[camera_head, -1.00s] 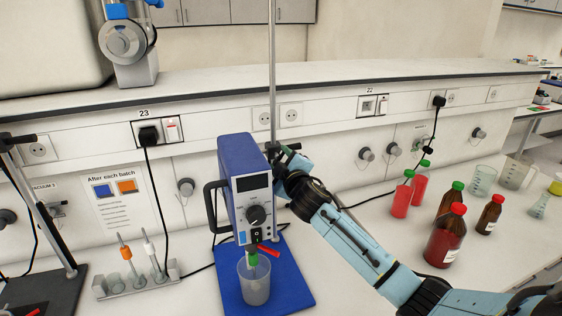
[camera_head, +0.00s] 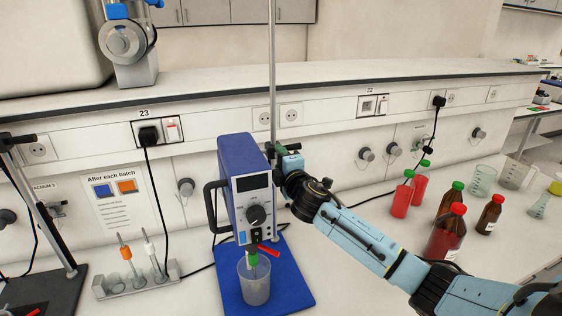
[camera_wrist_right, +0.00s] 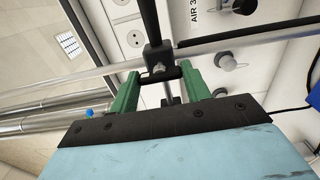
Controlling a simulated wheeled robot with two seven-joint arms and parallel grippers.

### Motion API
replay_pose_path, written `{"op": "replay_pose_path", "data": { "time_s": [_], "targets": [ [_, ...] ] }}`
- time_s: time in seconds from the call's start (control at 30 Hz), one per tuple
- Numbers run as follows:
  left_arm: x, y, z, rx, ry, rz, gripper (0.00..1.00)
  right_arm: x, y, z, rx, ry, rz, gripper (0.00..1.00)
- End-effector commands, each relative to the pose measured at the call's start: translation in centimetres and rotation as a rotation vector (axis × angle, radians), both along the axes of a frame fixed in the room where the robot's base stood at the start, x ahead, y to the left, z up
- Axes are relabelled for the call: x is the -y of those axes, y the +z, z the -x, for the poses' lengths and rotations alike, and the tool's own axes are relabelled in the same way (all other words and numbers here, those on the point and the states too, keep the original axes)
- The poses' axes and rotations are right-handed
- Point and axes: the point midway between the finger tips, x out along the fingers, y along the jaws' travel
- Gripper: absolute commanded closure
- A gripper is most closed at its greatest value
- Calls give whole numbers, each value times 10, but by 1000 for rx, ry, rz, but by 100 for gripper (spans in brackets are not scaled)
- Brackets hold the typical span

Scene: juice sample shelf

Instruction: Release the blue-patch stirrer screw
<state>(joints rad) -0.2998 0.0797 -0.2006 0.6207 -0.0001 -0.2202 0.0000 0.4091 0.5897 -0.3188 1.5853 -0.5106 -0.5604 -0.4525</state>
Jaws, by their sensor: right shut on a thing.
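The stirrer (camera_head: 235,165) is a blue box with a dark display, a knob and a small light-blue patch (camera_head: 242,238) low on its front. It hangs on a metal rod (camera_head: 272,70) above a beaker (camera_head: 254,284). My right gripper (camera_head: 279,149) is at the rod, at the clamp behind the stirrer's right side. In the right wrist view its green fingers (camera_wrist_right: 160,76) are shut on the black crosspiece of the screw (camera_wrist_right: 170,74), beside the black clamp (camera_wrist_right: 157,55). The screw's far side is hidden. My left gripper is not in view.
A blue base plate (camera_head: 296,290) carries the beaker. Red bottles (camera_head: 401,200) and brown bottles (camera_head: 490,214) stand on the right of the bench. A rack (camera_head: 140,284) with upright tools stands on the left, near another stand (camera_head: 45,215). A shelf edge runs behind.

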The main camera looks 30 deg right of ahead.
Motion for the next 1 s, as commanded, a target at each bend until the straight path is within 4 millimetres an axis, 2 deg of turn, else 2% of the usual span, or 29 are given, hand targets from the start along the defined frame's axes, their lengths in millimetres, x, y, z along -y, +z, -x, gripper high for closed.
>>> {"op": "replay_pose_path", "data": {
  "time_s": [0.4, 0.43, 0.6, 1.0],
  "targets": [
    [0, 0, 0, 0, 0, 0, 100, 0, 0, 0, -3, 0, 11, 76],
    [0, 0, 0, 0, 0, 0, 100, 0, 0, 0, -3, 0, 11, 52],
    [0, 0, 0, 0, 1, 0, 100, 0, 0, 0, -2, 0, 10, 31],
    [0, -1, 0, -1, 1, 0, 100, -1, -1, 6, -3, 0, 9, 31]
  ]
}}
